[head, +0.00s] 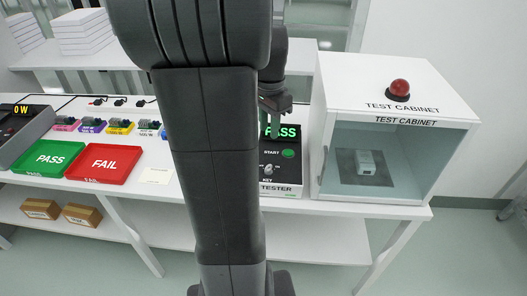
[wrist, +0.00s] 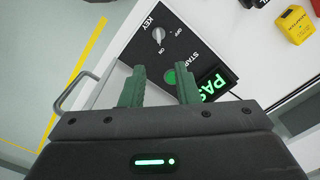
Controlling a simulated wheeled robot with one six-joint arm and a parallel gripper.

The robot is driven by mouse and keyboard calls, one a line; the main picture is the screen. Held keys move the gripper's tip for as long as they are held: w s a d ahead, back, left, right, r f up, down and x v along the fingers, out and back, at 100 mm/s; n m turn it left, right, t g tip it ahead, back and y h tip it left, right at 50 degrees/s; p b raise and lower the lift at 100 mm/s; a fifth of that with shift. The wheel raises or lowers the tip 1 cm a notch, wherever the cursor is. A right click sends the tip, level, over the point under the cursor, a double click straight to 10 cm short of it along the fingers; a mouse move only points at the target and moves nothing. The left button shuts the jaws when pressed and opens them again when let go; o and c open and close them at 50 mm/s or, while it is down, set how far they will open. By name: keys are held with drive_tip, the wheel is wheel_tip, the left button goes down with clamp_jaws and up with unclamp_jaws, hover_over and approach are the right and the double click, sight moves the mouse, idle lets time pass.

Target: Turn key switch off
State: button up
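The tester (head: 281,165) is a black-faced box on the white bench, with a lit green PASS display and a green START button (head: 288,154). Its grey key switch (head: 268,170) sits below the button. In the wrist view the key switch (wrist: 158,34) is a round knob beside ON and OFF marks; its exact setting is too small to read surely. My gripper (wrist: 158,88) is open, its two green fingers apart with nothing between them. The fingers are above the tester face, near the START button and short of the knob. In the head view my gripper (head: 271,122) is partly hidden by my arm.
The test cabinet (head: 440,170) with a red beacon (head: 399,88) stands right of the tester, a pale device inside. A red FAIL tray (head: 104,163) and a green PASS tray (head: 47,158) lie left. Coloured devices stand behind them.

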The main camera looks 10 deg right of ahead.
sight(269, 165)
wheel_tip(269, 165, down, 13)
drive_tip(key=shift+s+f, duration=0.1)
drive_tip(key=shift+s, duration=0.05)
idle(0.4)
clamp_jaws()
